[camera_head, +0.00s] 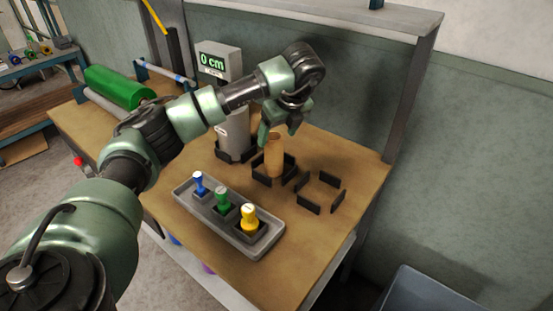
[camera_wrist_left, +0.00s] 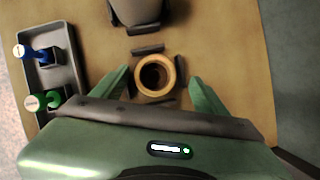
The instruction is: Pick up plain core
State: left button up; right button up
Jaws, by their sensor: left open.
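The plain core (camera_head: 274,158) is a tan cardboard-like tube standing upright inside a dark low-walled holder (camera_head: 264,178) on the wooden bench. In the left wrist view the core (camera_wrist_left: 138,76) shows from above as a ring with a dark hollow centre. My left gripper (camera_head: 280,128) is above the core, pointing down. In the left wrist view its two green fingers (camera_wrist_left: 156,86) are apart, one on each side of the core, with gaps showing between fingers and core. Nothing is held. My right gripper is not in view.
A grey tray (camera_head: 266,246) holds blue, green and yellow handled pieces in front of the core. An empty dark-walled holder (camera_head: 311,210) is to the right. A grey device with a "0 cm" display (camera_head: 216,62) and a green roll (camera_head: 118,88) stand behind.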

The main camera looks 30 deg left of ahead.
aim_at(272, 151)
pick_arm(q)
jog(key=b+x, duration=0.1)
jog(key=x, duration=0.2)
jog(key=shift+d, duration=0.15)
jog(key=f+b, duration=0.1)
jog(key=f, duration=0.1)
jog(key=a+f+b, duration=0.1)
jog(key=f+b, duration=0.1)
jog(key=shift+s+a+f, duration=0.1)
jog(key=shift+s+f, duration=0.05)
jog(key=shift+s, duration=0.05)
jog(key=shift+w+a+f, duration=0.1)
jog(key=shift+a+f, duration=0.05)
jog(key=shift+f, duration=0.15)
jog(key=shift+w, duration=0.1)
jog(key=shift+r, duration=0.1)
jog(key=c, duration=1.5)
jog(key=shift+o, duration=0.2)
jog(key=shift+r, duration=0.1)
